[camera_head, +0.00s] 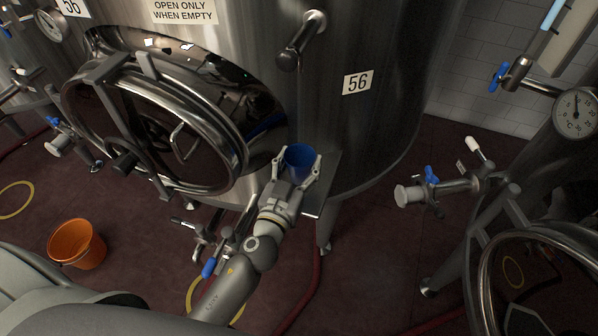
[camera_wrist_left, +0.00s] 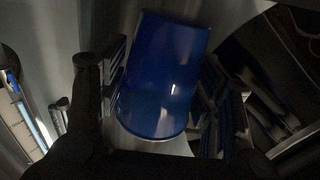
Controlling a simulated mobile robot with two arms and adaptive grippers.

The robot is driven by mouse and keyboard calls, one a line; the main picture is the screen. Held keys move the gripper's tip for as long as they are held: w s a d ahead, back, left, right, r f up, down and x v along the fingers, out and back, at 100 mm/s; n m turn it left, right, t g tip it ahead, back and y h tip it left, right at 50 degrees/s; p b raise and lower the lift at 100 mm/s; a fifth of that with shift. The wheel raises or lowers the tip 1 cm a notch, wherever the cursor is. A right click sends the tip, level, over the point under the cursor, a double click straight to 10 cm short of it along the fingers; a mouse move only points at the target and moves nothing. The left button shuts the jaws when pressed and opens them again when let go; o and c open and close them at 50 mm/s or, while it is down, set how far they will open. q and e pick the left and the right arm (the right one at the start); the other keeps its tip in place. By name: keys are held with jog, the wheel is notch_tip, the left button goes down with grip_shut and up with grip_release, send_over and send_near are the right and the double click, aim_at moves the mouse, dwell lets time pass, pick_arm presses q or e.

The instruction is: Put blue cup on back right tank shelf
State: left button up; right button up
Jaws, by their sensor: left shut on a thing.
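The blue cup (camera_head: 299,161) is between the fingers of my left gripper (camera_head: 298,170) in the head view. The gripper is shut on the cup, one finger on each side. The cup also fills the middle of the left wrist view (camera_wrist_left: 163,78), with dark finger pads at both its sides. A small metal shelf (camera_head: 327,180) sticks out from the front of the tank (camera_head: 372,130) labelled 56, at the cup and gripper. I cannot tell whether the cup touches the shelf. My right gripper is not in view.
A round open-looking manhole hatch (camera_head: 240,150) is left of the gripper. An orange bucket (camera_head: 76,244) stands on the floor at left. A valve with a blue handle (camera_head: 431,175) and another tank with a gauge (camera_head: 575,112) are at right. Red hoses lie on the floor.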

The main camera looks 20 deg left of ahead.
pick_arm(q)
notch_tip(320, 180, down, 2)
jog(key=shift+f+b, duration=0.15)
jog(key=shift+b, duration=0.2)
jog(key=shift+f, duration=0.2)
jog(key=o, duration=0.7)
jog(key=shift+r, duration=0.1)
